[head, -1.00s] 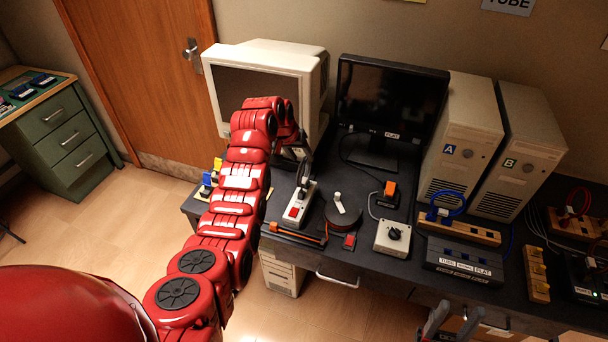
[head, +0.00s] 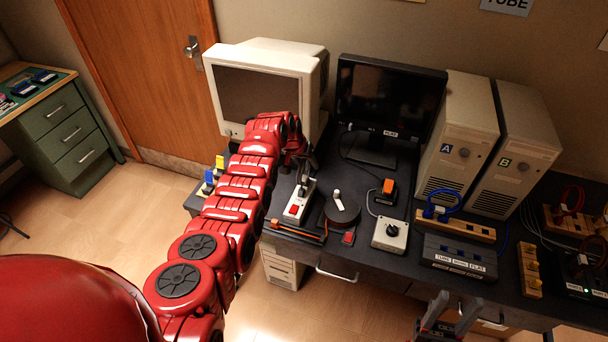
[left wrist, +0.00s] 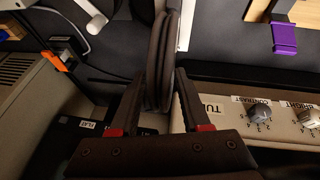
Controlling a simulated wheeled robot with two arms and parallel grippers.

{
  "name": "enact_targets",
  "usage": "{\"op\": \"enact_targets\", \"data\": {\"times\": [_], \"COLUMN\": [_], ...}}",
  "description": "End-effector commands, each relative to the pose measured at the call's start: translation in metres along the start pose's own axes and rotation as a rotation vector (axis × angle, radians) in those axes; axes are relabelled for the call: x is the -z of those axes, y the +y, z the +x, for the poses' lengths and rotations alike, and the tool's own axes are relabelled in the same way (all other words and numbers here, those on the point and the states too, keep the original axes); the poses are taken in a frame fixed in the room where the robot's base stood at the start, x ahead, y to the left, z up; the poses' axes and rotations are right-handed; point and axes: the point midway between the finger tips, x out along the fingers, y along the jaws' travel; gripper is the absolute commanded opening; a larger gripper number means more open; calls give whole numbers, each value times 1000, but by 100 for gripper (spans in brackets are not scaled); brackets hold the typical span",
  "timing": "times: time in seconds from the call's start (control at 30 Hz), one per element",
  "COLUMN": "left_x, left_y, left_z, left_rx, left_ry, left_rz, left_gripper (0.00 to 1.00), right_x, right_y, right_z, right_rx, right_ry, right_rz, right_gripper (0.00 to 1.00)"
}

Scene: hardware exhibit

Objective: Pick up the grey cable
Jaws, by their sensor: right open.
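A dark grey coil of cable (left wrist: 163,60) stands on edge between the fingers of my left gripper (left wrist: 160,78) in the left wrist view. Narrow gaps seem to show on both sides of it, so the gripper looks open around it. In the head view my left gripper (head: 297,152) is in front of the white tube monitor, and the dark coil (head: 308,162) shows beside it, behind the power strip. The coil's lower part is hidden. My right gripper (head: 447,312) is open and empty at the desk's front edge.
The tube monitor (head: 262,92) and flat monitor (head: 390,100) stand close behind. Two computer towers (head: 458,145) stand to the right.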

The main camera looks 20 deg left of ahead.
Motion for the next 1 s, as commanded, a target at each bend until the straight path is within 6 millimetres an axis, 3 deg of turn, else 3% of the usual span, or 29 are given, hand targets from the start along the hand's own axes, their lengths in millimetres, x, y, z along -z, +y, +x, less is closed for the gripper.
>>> {"op": "enact_targets", "data": {"times": [0.03,0.23,1.0], "left_x": [0,0,5], "left_y": [0,0,2], "left_z": [0,0,-8], "left_rx": [0,0,-1], "left_ry": [0,0,3], "left_rz": [0,0,1], "left_gripper": [35,0,0], "right_x": [0,0,-1], "right_y": [0,0,0], "right_z": [0,0,-8], "right_rx": [0,0,0], "right_ry": [0,0,0], "right_rz": [0,0,0], "right_gripper": [50,50,50]}}
